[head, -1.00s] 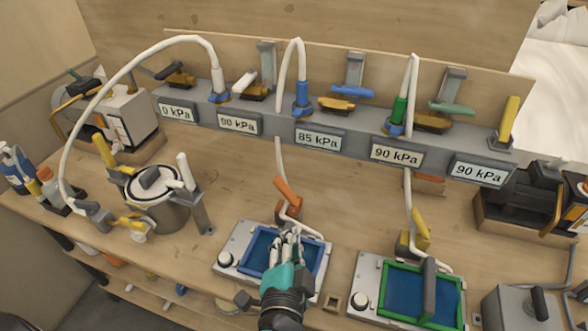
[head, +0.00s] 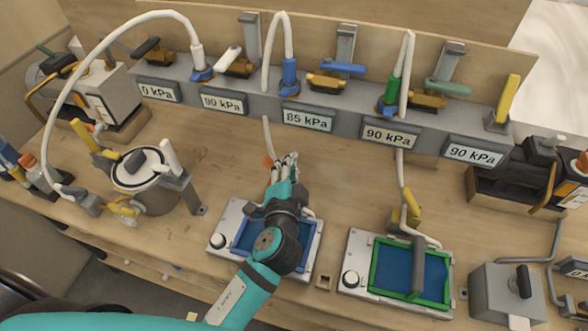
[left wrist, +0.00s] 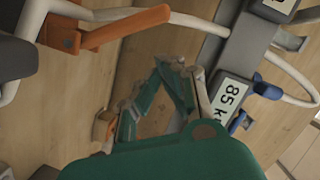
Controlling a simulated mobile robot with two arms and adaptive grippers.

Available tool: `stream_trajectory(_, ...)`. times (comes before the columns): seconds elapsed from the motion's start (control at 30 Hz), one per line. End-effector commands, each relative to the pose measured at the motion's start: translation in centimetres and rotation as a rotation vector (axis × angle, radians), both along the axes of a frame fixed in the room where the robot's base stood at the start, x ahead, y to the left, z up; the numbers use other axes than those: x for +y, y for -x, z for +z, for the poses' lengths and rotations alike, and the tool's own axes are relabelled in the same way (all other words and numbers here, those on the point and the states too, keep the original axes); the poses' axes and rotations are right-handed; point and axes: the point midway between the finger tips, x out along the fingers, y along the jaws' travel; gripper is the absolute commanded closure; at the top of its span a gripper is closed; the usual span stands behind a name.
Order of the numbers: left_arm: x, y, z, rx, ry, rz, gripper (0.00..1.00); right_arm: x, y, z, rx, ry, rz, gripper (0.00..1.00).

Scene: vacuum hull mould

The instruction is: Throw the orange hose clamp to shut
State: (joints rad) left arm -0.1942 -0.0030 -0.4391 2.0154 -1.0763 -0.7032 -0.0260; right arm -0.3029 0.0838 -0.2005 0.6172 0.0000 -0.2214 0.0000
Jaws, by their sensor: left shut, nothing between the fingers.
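The orange hose clamp (head: 268,161) sits on the white hose behind the blue-framed mould; in the head view my left gripper hides most of it. In the left wrist view its orange lever (left wrist: 125,27) sticks out from the clamp body (left wrist: 60,36) and its end overlaps the hose (left wrist: 190,20). My left gripper (head: 286,158) is shut and empty, just right of the clamp. In the left wrist view the fingertips (left wrist: 178,66) are below the lever's end and apart from it. My right gripper is not in view.
The blue-framed mould (head: 217,241) lies under my left forearm. The green-framed mould (head: 372,262) with a yellow clamp (head: 410,210) is to the right. A grey manifold (head: 270,112) with gauges, valves and hoses runs behind. A lidded metal pot (head: 150,192) stands left.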

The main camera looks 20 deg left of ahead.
Motion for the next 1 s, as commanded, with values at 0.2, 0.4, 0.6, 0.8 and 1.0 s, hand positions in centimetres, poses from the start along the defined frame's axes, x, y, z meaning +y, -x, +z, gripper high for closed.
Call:
stream_trajectory(0.2,1.7,0.0,-1.1,-0.001,0.0,-0.001,1.0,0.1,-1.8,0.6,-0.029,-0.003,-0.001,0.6)
stream_trajectory(0.4,1.9,0.0,-1.3,-0.001,0.001,-0.001,1.0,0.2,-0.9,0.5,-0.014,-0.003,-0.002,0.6)
stream_trajectory(0.6,1.9,0.0,-1.3,-0.001,0.002,-0.001,1.0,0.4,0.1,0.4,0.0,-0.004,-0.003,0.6)
stream_trajectory(0.8,2.1,0.0,-1.3,0.0,0.028,0.0,1.0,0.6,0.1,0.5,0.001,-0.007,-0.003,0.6)
stream_trajectory(1.0,2.4,0.0,-1.3,0.001,0.064,0.0,1.0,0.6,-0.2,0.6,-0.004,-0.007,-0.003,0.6)
